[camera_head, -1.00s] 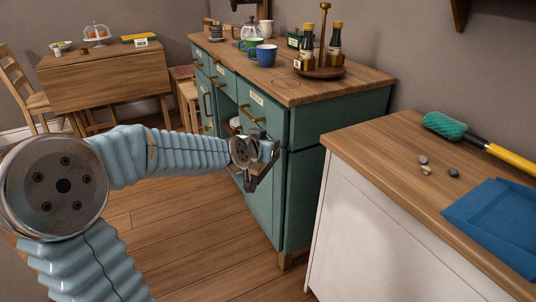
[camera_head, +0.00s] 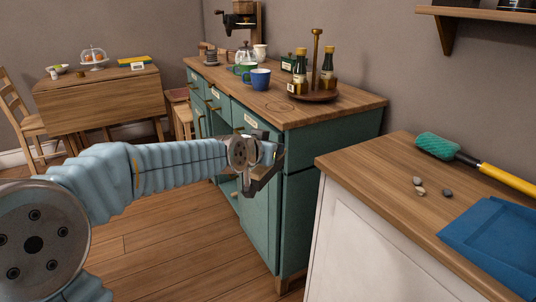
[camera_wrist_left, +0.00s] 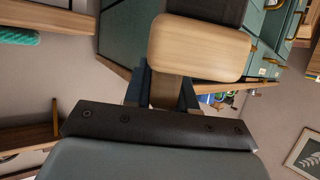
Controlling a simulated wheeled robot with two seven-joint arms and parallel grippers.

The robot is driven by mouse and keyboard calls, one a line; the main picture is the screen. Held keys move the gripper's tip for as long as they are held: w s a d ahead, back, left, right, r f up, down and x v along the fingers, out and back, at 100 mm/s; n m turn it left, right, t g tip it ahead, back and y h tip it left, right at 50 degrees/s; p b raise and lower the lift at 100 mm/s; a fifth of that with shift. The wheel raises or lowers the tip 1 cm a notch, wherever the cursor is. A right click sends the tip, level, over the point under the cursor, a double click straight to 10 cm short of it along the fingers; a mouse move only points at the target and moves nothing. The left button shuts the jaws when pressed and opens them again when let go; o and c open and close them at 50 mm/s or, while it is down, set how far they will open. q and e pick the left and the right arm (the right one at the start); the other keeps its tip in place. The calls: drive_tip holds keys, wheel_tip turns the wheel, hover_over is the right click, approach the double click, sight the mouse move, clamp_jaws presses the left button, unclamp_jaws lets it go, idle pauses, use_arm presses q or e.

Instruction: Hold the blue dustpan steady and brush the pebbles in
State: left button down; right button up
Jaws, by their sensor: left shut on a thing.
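The blue dustpan (camera_head: 492,245) lies flat on the wooden top of the white cabinet at the lower right, partly cut off by the frame. Several small grey and tan pebbles (camera_head: 419,191) lie loose on the wood to its left, apart from it. My left gripper (camera_head: 268,160) is in front of the teal cabinet, away from the dustpan and pebbles. In the wrist view, its fingers (camera_wrist_left: 162,88) are shut on a light wooden brush (camera_wrist_left: 200,48) with a dark part that looks like bristles. My right gripper is out of view.
A teal-headed tool with a yellow handle (camera_head: 505,180) lies behind the pebbles. The white cabinet's wooden top (camera_head: 375,165) is otherwise clear. The teal cabinet (camera_head: 335,160) holds a blue mug (camera_head: 260,78) and a bottle tray (camera_head: 314,95). A wall shelf (camera_head: 475,12) is at the upper right.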

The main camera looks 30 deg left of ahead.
use_arm(q)
drive_tip(key=w+d+r+m+g+h, duration=0.1)
drive_tip(key=w+d+r+m+h, duration=0.2)
drive_tip(key=d, duration=0.8)
drive_tip(key=w+d+r+m+g+h, duration=0.1)
drive_tip(key=w+d+r+m+h, duration=0.2)
drive_tip(key=d, duration=0.7)
drive_tip(key=w+d+r+m+g+h, duration=0.1)
drive_tip(key=w+d+r+m+h, duration=0.2)
drive_tip(key=d, duration=0.8)
drive_tip(key=shift+w+a+f+n, duration=0.1)
drive_tip(key=shift+w+f+n, duration=0.15)
drive_tip(key=shift+f, duration=0.7)
drive_tip(key=shift+w+f+n, duration=0.25)
drive_tip(key=shift+f, duration=0.7)
drive_tip(key=shift+f, duration=0.65)
drive_tip(key=shift+s+d, duration=1.25)
drive_tip(key=shift+d, duration=0.8)
drive_tip(key=shift+s+d, duration=1.25)
drive_tip(key=shift+d, duration=0.85)
drive_tip(key=shift+s+d, duration=1.25)
drive_tip(key=shift+d, duration=0.8)
drive_tip(key=shift+d, duration=0.1)
drive_tip(key=shift+s+d+r, duration=0.2)
drive_tip(key=shift+s+d, duration=0.5)
drive_tip(key=shift+d, duration=0.3)
drive_tip(key=shift+s+d, duration=0.1)
drive_tip(key=shift+d, duration=0.1)
